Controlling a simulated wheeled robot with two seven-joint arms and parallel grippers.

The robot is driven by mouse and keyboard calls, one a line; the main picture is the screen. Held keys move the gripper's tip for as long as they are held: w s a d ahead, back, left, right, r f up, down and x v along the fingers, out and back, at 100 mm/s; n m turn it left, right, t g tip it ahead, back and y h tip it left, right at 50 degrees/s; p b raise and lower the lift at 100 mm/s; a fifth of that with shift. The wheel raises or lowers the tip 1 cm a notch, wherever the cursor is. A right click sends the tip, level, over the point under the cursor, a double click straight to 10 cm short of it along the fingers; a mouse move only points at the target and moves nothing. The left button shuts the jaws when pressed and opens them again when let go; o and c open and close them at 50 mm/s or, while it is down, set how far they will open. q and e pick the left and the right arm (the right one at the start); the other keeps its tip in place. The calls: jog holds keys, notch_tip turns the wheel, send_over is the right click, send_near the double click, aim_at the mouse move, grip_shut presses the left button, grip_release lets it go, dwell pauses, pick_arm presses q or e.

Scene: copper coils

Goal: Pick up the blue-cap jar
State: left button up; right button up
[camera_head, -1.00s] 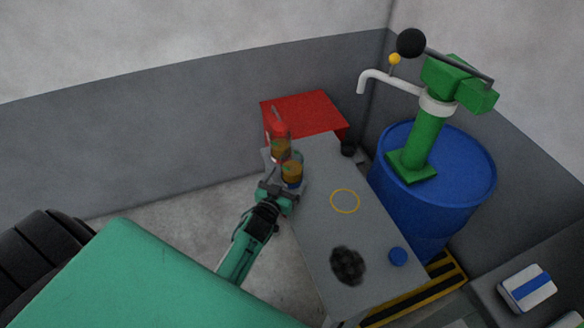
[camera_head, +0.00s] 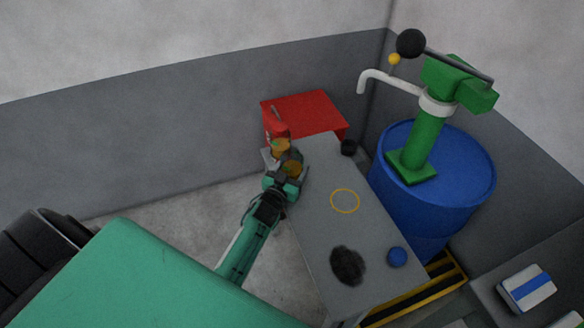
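Two amber-brown jars stand close together at the far left end of the grey table. The rear jar (camera_head: 280,147) is in front of the red box, and its top blends into the red. The nearer jar (camera_head: 292,167) is right at the end of my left gripper (camera_head: 287,173), partly hidden by it. I cannot make out a blue cap on either jar now. The fingers are too small and covered to show whether they are open or shut. A round blue object (camera_head: 397,257) lies at the table's near right edge. My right gripper is not in view.
The grey table (camera_head: 325,180) bears a yellow ring mark (camera_head: 345,201) and a dark smudge (camera_head: 347,265). A red box (camera_head: 310,113) is behind it. A blue drum (camera_head: 440,205) with a green pump (camera_head: 428,135) stands at right. The table's middle is clear.

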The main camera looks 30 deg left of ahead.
pick_arm(q)
jog(key=shift+r, duration=0.1)
jog(key=shift+s+r, duration=0.45)
jog(key=shift+s, duration=0.05)
jog(key=s+r+p, duration=0.1)
jog(key=s+r, duration=0.6)
jog(key=s, duration=0.6)
jog(key=s+d+r+p, duration=0.1)
jog(key=d+r+p, duration=0.2)
jog(key=r, duration=0.3)
jog(key=s+d+r+p, duration=0.1)
jog(key=d+r+p, duration=0.2)
jog(key=r, duration=0.4)
jog(key=s+d+r+h+p, duration=0.1)
jog(key=s+d+r+p, duration=0.1)
jog(key=d+r+p, duration=0.2)
jog(key=shift+r+m+p, duration=0.3)
jog(key=shift+r+p, duration=0.3)
jog(key=shift+r, duration=1.1)
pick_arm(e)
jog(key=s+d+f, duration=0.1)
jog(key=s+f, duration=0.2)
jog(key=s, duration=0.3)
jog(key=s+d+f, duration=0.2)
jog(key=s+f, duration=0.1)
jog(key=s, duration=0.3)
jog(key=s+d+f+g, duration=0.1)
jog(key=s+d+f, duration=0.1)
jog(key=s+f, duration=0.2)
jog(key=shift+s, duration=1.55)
